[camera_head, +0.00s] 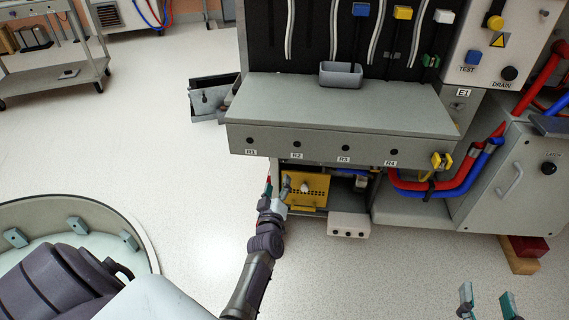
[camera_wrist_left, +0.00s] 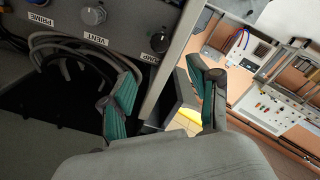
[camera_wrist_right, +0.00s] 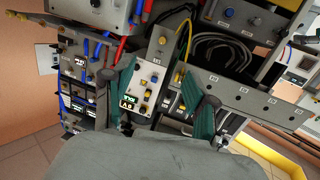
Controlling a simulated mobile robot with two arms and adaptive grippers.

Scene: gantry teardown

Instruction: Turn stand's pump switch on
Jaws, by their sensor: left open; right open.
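In the left wrist view a dark panel carries controls with labels PRIME, VENT and one partly covered label (camera_wrist_left: 133,57) ending in "MP". A dark round knob (camera_wrist_left: 160,42) sits beside that label; its setting cannot be read. My left gripper (camera_wrist_left: 163,72) is open and empty, its fingers below this knob and label. In the head view the same gripper (camera_head: 278,184) is low under the bench front, left of a yellow panel (camera_head: 308,190). My right gripper (camera_head: 487,293) is open and empty at the lower right, apart from the bench; its fingers also show in the right wrist view (camera_wrist_right: 158,70).
The grey bench (camera_head: 340,100) overhangs the left gripper. A small white box (camera_head: 348,225) and red and blue hoses (camera_head: 440,185) lie to its right. A grey bin (camera_head: 341,75) stands on the bench. A round vat (camera_head: 150,255) is at lower left. Floor between is clear.

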